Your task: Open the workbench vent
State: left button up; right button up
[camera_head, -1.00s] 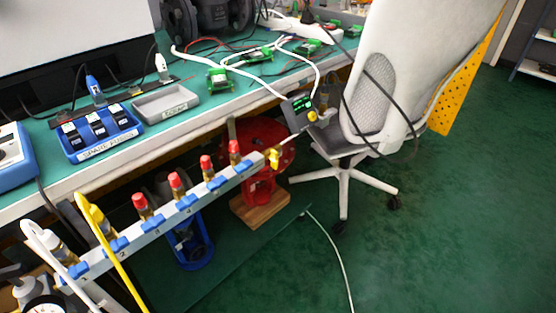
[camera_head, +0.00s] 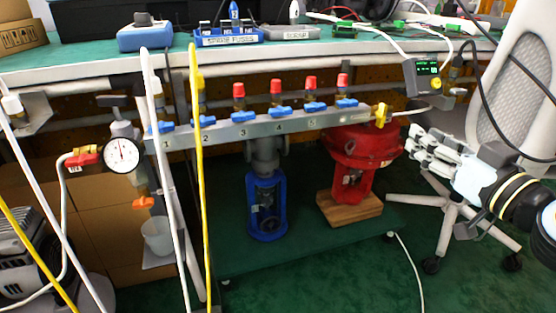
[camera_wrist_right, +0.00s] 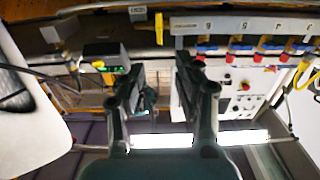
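A small yellow valve handle (camera_head: 381,115) sits at the right end of the grey manifold rail (camera_head: 230,130), beside a label too small to read. It stands roughly upright, across the rail's line. The right wrist view shows the yellow handle (camera_wrist_right: 158,28) beyond the gap between my fingers. My right gripper (camera_head: 418,146) is right of and a little below the handle, apart from it. In the wrist view its two fingers (camera_wrist_right: 160,68) are spread with nothing held between them. My left gripper is not in view.
Several blue handles and red-capped fittings (camera_head: 276,87) line the rail. A small display box (camera_head: 422,77) hangs just above right of the yellow valve. A white hose leads from the valve's end. A red actuator (camera_head: 362,150) stands below; a chair (camera_head: 520,80) is at right.

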aim_at(385, 112)
jog(key=x, duration=1.1)
jog(key=shift+f, duration=0.15)
jog(key=shift+c, duration=0.3)
grip_shut()
